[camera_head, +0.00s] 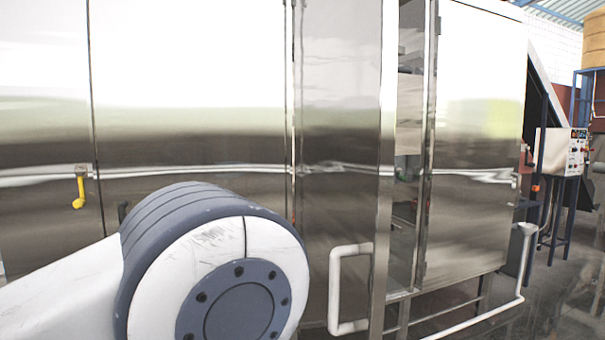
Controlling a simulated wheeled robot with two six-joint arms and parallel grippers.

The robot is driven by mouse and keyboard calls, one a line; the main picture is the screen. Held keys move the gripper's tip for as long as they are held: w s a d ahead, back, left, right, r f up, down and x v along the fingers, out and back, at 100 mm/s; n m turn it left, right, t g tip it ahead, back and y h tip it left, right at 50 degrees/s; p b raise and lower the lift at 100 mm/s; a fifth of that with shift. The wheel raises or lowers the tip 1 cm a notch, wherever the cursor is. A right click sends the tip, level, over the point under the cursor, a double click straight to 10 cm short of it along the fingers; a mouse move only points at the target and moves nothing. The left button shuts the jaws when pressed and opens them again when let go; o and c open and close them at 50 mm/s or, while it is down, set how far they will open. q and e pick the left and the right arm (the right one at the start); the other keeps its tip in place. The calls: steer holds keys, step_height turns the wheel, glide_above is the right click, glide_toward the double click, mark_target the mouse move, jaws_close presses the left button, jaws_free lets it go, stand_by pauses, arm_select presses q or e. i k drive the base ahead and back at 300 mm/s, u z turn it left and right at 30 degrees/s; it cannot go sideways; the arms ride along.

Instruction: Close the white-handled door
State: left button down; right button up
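The white-handled door (340,130) is a shiny steel panel in the middle of the head view. Its white U-shaped handle (336,285) is low on the panel, near its right edge. The door stands ajar, with its right edge swung out towards me. To the right of that edge, a tall narrow opening (408,140) shows part of the cabinet's inside. Neither of my grippers is in view. My arm joint, white and dark blue, fills the lower left and hides the lower part of the cabinet there.
More steel panels (190,130) stand at the left, one with a yellow handle (79,190). A steel panel (475,150) stands right of the opening. A white bent rail (522,265) runs low at the right. A control box (562,152) on a blue stand is farther back. Open floor (560,310) shows lower right.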

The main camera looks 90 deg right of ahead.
mark_target(346, 57)
steer(key=z, duration=2.7)
